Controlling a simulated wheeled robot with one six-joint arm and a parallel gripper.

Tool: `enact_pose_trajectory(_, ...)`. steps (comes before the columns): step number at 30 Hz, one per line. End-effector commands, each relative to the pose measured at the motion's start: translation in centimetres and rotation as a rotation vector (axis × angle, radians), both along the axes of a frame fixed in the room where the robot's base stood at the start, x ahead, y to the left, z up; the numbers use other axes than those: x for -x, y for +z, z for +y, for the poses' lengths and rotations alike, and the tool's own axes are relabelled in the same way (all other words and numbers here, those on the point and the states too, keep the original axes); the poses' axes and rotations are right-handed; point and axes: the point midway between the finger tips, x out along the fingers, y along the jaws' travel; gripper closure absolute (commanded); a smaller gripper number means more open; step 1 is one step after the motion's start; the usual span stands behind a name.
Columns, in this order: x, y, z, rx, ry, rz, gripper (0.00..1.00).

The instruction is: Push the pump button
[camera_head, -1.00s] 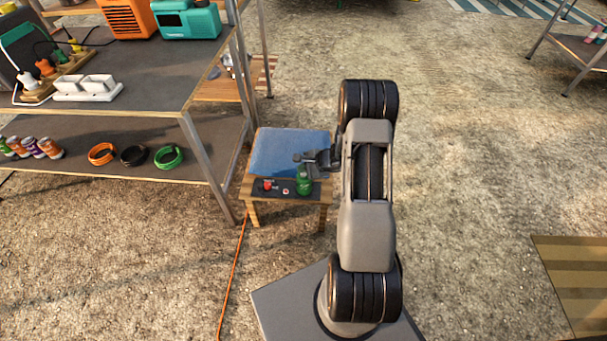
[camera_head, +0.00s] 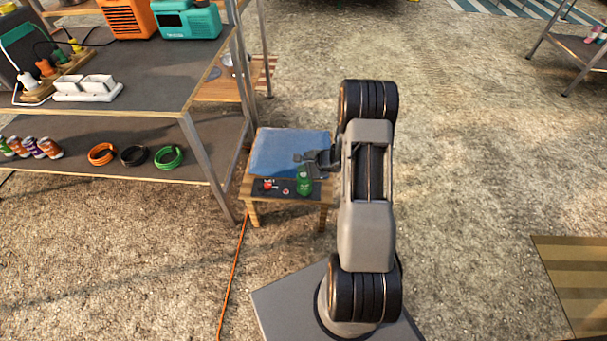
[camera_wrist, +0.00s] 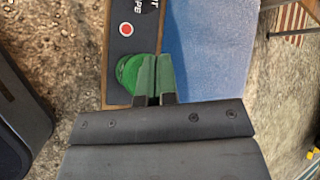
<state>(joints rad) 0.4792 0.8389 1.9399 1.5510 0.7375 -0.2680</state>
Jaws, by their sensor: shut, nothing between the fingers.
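A dark control strip (camera_head: 275,189) lies along the near edge of a small wooden stand. It bears a red knob-like piece (camera_head: 267,185), a small red button with a pale ring (camera_head: 286,191) and a larger green rounded piece (camera_head: 304,184). The wrist view shows the red button (camera_wrist: 126,29) and the green piece (camera_wrist: 130,70). Only parts of the white lettering show, so I cannot tell which one is labelled pump. My gripper (camera_wrist: 156,76) is shut and empty. Its fingertips overlap the green piece's edge in the wrist view; contact is unclear.
A blue pad (camera_head: 280,150) covers the stand's top beyond the strip. A metal-legged shelf (camera_head: 195,150) stands close on the left, with coiled rings and cans. An orange cable (camera_head: 233,275) runs along the ground. The ground right of my arm is mostly clear.

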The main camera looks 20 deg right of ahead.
Motion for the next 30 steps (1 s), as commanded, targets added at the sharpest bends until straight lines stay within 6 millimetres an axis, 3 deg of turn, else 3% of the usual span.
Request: enact_pose_trajectory(30,0.00,-0.91,0.04,0.000,0.000,0.000,1.00)
